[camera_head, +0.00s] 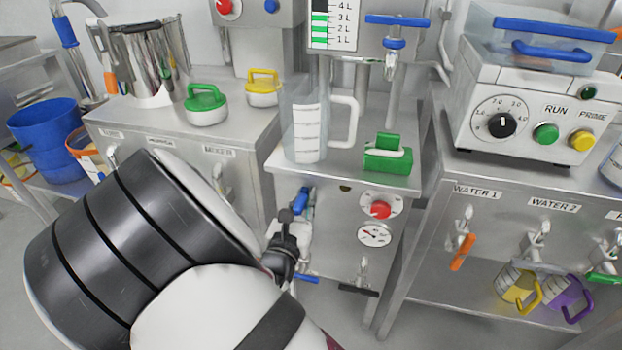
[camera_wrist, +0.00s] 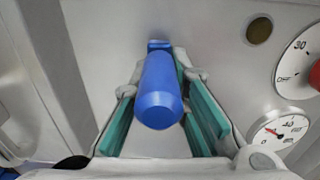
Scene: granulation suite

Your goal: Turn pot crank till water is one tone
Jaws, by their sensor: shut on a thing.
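My gripper (camera_head: 290,238) is at the front of the middle steel cabinet, partly hidden behind my arm. In the wrist view its teal-padded fingers (camera_wrist: 165,108) are shut around a blue handle (camera_wrist: 158,95) that sticks out from the metal panel. This blue handle also shows in the head view (camera_head: 302,199), just above my gripper. A shiny steel pot (camera_head: 147,62) stands on the left cabinet, labelled mixer. I cannot see into the pot, and no water or crank on it can be made out.
A clear jug (camera_head: 309,130) and a green-handled block (camera_head: 388,155) stand on the middle cabinet. A red knob (camera_head: 381,210) and a gauge (camera_head: 374,235) sit right of my gripper. A control box (camera_head: 530,110) stands on the right cabinet. My arm hides the lower left.

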